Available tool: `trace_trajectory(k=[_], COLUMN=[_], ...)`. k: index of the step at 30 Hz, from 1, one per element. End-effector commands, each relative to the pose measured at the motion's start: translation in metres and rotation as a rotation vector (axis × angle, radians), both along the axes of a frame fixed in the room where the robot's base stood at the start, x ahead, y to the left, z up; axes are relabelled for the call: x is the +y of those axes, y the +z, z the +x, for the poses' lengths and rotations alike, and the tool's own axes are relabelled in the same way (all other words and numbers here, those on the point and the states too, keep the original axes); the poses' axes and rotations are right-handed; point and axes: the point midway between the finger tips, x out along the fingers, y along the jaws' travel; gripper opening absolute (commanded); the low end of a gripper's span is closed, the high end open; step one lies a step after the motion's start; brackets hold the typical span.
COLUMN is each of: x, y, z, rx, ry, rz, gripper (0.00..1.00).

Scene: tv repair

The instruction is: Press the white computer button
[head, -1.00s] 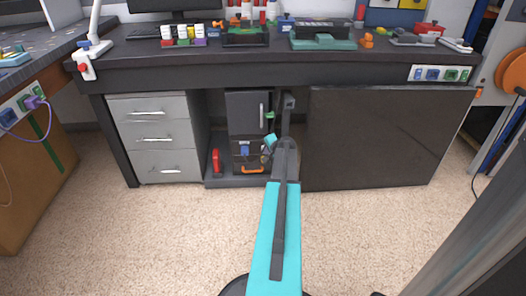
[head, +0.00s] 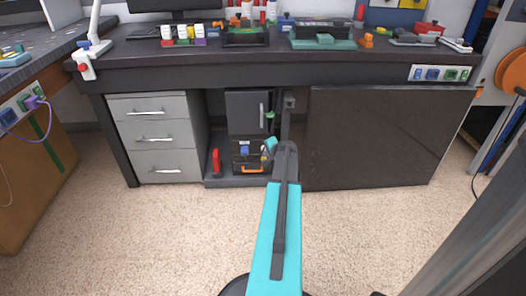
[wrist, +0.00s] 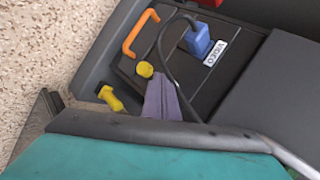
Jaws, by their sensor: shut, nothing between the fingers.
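I cannot make out a white computer button in either view. A black box with a blue plug and an orange handle stands in the open bay under the desk; it shows in the head view (head: 240,162) and fills much of the wrist view (wrist: 225,68). My gripper (wrist: 160,97) shows as narrow purple-grey fingers, shut and empty, in front of this box beside a round yellow knob (wrist: 145,69). Whether it touches the box I cannot tell. In the head view, my arm reaches into the bay and the fingertips are too small to make out.
A dark cabinet (head: 246,112) stands above the box. A large dark panel (head: 380,138) closes the right of the bay; grey drawers (head: 154,138) stand left. A red object (head: 216,161) is beside the box. A black cable (wrist: 164,42) curves close to the fingers. The carpet is clear.

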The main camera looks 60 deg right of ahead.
Motion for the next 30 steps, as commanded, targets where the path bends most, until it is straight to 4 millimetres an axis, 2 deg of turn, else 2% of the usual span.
trace_trajectory(k=[18,30], x=[0.034,0.035], y=[0.0,-0.001], z=[-0.024,-0.025], rx=[0.001,0.001], ry=[0.001,0.001], rz=[0.001,0.001], gripper=[0.0,0.0])
